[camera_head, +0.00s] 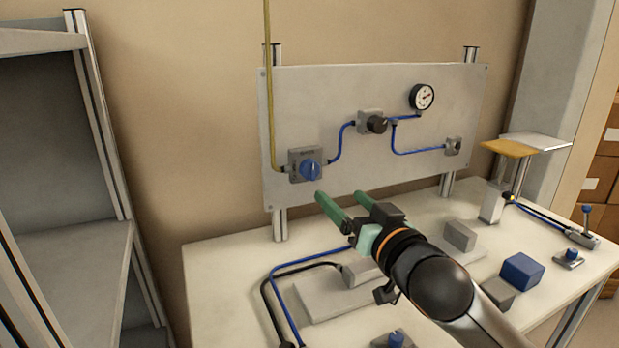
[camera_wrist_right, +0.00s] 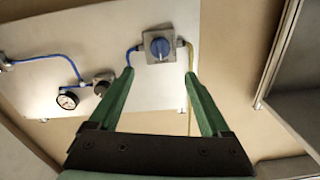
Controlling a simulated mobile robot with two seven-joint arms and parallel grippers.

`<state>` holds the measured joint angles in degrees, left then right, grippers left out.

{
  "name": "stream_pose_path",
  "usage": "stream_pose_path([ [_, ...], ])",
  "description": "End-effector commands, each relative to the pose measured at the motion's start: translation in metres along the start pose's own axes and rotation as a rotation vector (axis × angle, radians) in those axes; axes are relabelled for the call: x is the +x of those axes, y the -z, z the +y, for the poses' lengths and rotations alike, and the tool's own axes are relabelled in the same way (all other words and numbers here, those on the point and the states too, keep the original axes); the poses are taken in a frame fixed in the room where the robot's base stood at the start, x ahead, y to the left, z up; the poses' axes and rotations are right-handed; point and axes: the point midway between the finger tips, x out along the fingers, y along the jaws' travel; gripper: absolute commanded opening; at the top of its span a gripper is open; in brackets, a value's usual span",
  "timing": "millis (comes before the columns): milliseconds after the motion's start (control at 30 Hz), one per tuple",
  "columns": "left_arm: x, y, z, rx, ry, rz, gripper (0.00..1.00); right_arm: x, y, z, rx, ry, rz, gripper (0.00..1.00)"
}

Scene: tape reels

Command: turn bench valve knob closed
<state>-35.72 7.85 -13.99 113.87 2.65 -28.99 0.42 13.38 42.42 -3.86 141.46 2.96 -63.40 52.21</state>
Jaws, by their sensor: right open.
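The blue valve knob (camera_head: 310,170) sits on a grey square valve body at the lower left of the upright panel (camera_head: 390,83). Blue and yellow tubes join it. My right gripper (camera_head: 338,199) is open and empty, with green fingers, in front of the panel and below and right of the knob in the head view. In the right wrist view the knob (camera_wrist_right: 160,47) shows ahead, between and beyond the open fingertips (camera_wrist_right: 160,75), with a visible gap. The fingers do not touch it. My left gripper is not in view.
A black knob (camera_head: 376,124) and a gauge (camera_head: 422,97) are on the panel to the right. The bench (camera_head: 225,270) carries a blue block (camera_head: 522,271), grey blocks and hoses. A grey shelf (camera_head: 75,260) stands at left. The space before the blue knob looks clear.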

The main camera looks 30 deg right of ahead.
Motion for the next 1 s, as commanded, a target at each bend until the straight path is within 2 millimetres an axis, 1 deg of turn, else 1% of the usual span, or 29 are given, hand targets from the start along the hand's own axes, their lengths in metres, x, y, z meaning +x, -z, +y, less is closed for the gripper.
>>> stream_pose_path([
  [133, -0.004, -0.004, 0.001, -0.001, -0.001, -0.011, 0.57, 0.019, 0.002, 0.000, 0.000, -0.002, 0.000, 0.81],
  [233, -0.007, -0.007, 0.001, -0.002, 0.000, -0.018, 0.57, 0.038, 0.002, 0.000, 0.000, -0.002, 0.000, 0.81],
  [400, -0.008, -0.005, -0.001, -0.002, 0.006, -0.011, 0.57, 0.070, 0.002, 0.000, -0.002, -0.002, -0.001, 0.81],
  [600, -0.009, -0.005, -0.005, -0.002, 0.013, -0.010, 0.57, 0.101, 0.001, 0.000, -0.001, -0.002, -0.002, 0.81],
  [800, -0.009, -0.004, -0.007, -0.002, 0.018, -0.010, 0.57, 0.117, 0.000, 0.000, -0.002, -0.002, -0.003, 0.81],
  [1000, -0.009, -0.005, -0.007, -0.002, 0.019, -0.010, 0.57, 0.121, -0.001, 0.000, -0.002, -0.001, -0.003, 0.81],
])
